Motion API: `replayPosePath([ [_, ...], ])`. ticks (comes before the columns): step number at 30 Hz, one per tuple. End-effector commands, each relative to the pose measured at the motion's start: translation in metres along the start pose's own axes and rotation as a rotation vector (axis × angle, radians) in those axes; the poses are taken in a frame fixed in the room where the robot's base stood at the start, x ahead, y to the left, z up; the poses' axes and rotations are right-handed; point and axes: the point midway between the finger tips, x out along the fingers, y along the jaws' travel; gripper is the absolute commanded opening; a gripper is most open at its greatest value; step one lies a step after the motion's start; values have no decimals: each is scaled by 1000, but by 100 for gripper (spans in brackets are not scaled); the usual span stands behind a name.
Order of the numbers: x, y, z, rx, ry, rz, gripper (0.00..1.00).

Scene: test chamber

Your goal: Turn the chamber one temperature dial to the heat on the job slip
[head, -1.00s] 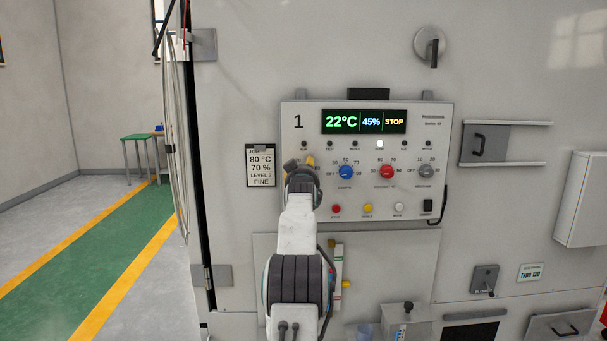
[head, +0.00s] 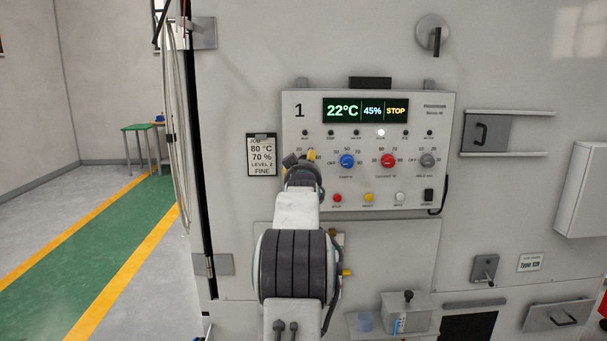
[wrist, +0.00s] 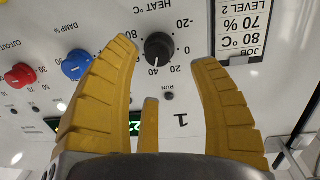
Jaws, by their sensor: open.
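The job slip (head: 262,170) hangs left of the panel and reads 80 °C, 70 %, LEVEL 2, FINE. It shows upside down in the wrist view (wrist: 240,22). The chamber one panel (head: 442,120) displays 22°C, 45% and STOP. The black HEAT °C dial (wrist: 160,45) is in the wrist view, its white mark pointing near the 40 label. My gripper (head: 302,160) hides this dial in the head view. In the wrist view my gripper (wrist: 167,53) is open, its yellow fingers on either side of the dial; contact cannot be told.
A blue damp dial (head: 347,161), a red cut-out dial (head: 388,161) and a grey dial (head: 428,160) sit right of the heat dial. Red (head: 337,198), yellow (head: 368,197) and white (head: 399,197) buttons are below. A small shelf box (head: 405,318) juts out lower down.

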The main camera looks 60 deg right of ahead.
Motion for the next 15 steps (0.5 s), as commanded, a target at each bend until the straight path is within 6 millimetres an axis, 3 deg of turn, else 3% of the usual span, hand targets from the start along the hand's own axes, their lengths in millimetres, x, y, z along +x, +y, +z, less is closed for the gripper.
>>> replayPosePath([
  [6, -27, 0, -1, 0, 1, 0, 56],
  [15, -50, 0, -1, 0, 2, 0, 56],
])
